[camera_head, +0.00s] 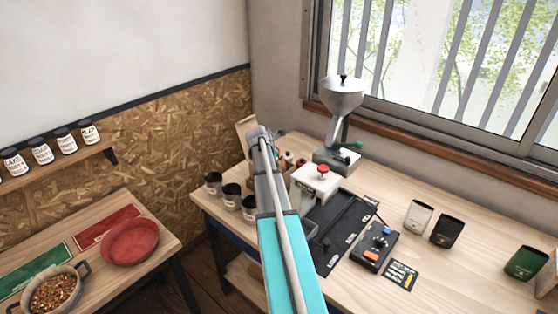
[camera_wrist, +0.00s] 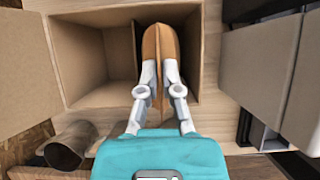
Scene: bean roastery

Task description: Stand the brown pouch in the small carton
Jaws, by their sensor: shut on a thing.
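The brown pouch (camera_wrist: 160,40) is in the wrist view, upper middle, with its narrow top edge toward the camera. My gripper (camera_wrist: 161,78) is shut on it, one finger on each side. The small carton (camera_wrist: 100,95) lies open below, with a divider between a wide left compartment and a narrower right one. The pouch is at the right compartment, beside the divider; how deep it sits and whether it touches the floor cannot be told. In the head view only a bit of the carton (camera_head: 244,127) shows behind my arm, and the pouch is hidden.
A hopper grinder (camera_head: 342,100) and a white device with a red knob (camera_head: 315,185) stand right of my arm. Several dark cups (camera_head: 231,196) line the left table edge. White (camera_head: 417,216), black (camera_head: 446,231) and green (camera_head: 526,262) pouches stand at right.

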